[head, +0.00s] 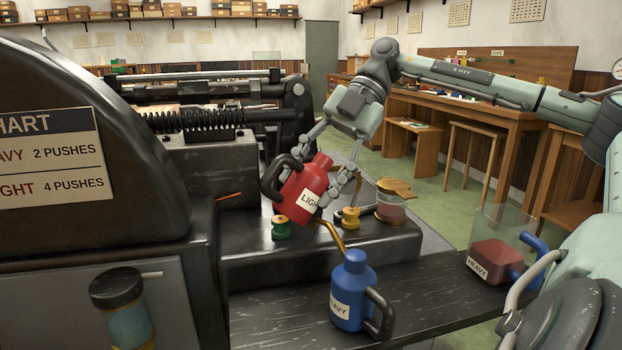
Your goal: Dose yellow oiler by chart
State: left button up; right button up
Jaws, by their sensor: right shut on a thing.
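My right gripper (318,188) is shut on the red can (306,187) labelled LIGHT, holding it tilted above the black machine ledge. Its black handle points left; I cannot make out its spout tip. The small yellow oiler (350,218) stands on the ledge just right of and below the can. A green oiler (281,229) stands below left. The blue can (350,285) labelled HEAVY stands upright on the dark bench in front, its copper spout reaching toward the ledge. The chart (52,158) reads HEAVY "2 PUSHES" and LIGHT "4 PUSHES". My left gripper is not in view.
A jar with a tan lid (392,205) stands beside the yellow oiler. A dark-capped cylinder (125,310) is at lower left. The machine's spring and shaft (205,118) lie behind.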

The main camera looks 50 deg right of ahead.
jog(key=shift+f+b, duration=0.45)
jog(key=shift+f, duration=0.15)
jog(key=shift+r, duration=0.15)
jog(key=shift+r+p, duration=1)
jog(key=shift+p, duration=0.2)
jog(key=shift+f, duration=0.2)
jog(key=shift+f, duration=0.2)
